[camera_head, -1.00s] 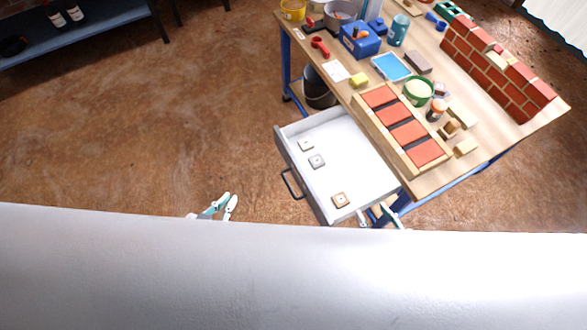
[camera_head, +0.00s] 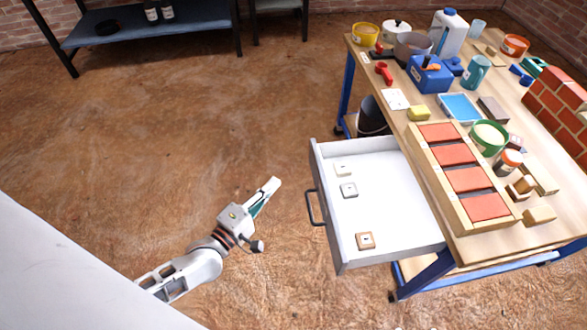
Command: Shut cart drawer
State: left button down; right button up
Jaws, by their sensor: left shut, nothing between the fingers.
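The cart drawer (camera_head: 405,192) stands well out from the left side of the workbench cart (camera_head: 470,238). It is white inside with a grey front and a dark bar handle (camera_head: 314,208) facing left. Several small square tiles lie in it, among them a brown one (camera_head: 365,240). My left gripper (camera_head: 273,187) is shut and empty, left of the drawer front and apart from the handle, pointing up and right over the floor. My right gripper is not in view.
The cart top carries a tray of red bricks (camera_head: 461,169), a brick wall (camera_head: 560,105), a blue box (camera_head: 430,73), pots and tubs. A dark bucket (camera_head: 371,117) stands behind the drawer. A blue shelf (camera_head: 150,22) is at the back left. Floor left of the drawer is clear.

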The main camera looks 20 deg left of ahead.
pick_arm(q)
jog(key=b, duration=0.2)
send_near(314, 154)
jog(key=w+a, duration=0.3)
jog(key=w, duration=0.1)
jog(key=shift+w+d+f, duration=0.1)
jog(key=shift+w+d, duration=0.25)
jog(key=shift+d, duration=0.3)
jog(key=shift+w+d+f, duration=0.1)
jog(key=shift+w+d, duration=0.25)
jog(key=shift+d, duration=0.25)
jog(key=shift+w+d+f, duration=0.15)
jog(key=shift+w+d, duration=0.2)
jog(key=shift+d, duration=0.3)
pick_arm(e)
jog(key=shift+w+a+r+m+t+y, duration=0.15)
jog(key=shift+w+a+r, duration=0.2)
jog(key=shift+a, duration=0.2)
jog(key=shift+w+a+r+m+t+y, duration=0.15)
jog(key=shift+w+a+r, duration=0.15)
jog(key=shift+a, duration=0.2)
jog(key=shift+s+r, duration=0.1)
pick_arm(q)
jog(key=shift+w+d, duration=0.1)
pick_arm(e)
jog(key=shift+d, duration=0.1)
